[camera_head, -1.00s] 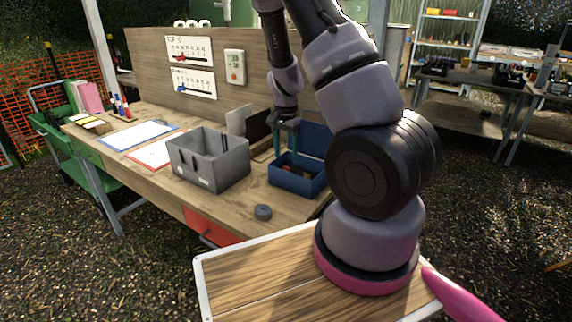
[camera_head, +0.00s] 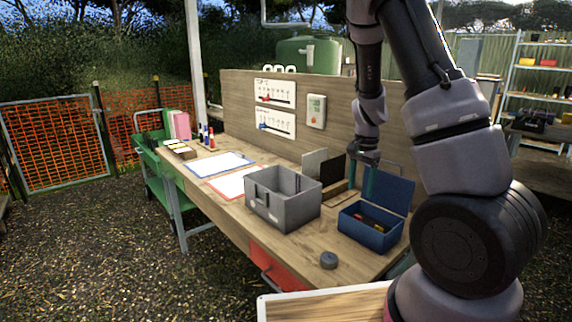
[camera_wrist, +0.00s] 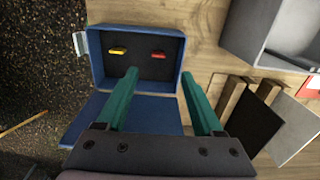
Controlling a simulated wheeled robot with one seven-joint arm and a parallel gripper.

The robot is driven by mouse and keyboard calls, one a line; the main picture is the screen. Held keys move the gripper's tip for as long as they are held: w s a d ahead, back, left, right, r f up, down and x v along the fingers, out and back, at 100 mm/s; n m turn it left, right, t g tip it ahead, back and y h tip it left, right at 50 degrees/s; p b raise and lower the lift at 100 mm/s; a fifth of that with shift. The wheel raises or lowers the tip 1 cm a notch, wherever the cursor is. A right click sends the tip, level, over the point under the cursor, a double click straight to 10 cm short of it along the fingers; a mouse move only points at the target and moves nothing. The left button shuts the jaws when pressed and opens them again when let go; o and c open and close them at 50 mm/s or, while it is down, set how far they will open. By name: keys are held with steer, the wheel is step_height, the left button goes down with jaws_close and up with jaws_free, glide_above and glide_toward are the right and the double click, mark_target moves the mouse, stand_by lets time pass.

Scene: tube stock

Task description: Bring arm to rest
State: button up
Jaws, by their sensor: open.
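My gripper (camera_head: 362,178) is above the back of an open blue box (camera_head: 368,238) on the wooden bench. In the wrist view my gripper (camera_wrist: 168,85) has its two green fingers spread wide apart with nothing between them, pointing toward the blue box (camera_wrist: 98,60). The box's lid (camera_head: 386,190) stands raised at its back. Inside lie a yellow piece (camera_wrist: 118,51) and a red piece (camera_wrist: 158,54), apart from each other and from the fingers.
A grey bin (camera_head: 283,213) stands left of the blue box. Upright panels (camera_head: 314,163) stand behind the bin. Paper sheets (camera_head: 220,163) lie farther left, and a green cart (camera_head: 160,180) stands beyond the bench's left end.

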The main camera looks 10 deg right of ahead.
steer(key=s+a+r+n+t+y, duration=0.25)
steer(key=s+r, duration=0.35)
steer(key=r, duration=0.6)
steer(key=s+a+r+n+t+y, duration=0.15)
steer(key=s+a+r+n, duration=0.35)
steer(key=r, duration=0.8)
steer(key=s+r+t+h, duration=0.2)
steer(key=s+r+t, duration=0.1)
steer(key=s, duration=0.5)
steer(key=shift+s+r, duration=0.35)
steer(key=shift+r, duration=0.4)
steer(key=shift+m, duration=0.25)
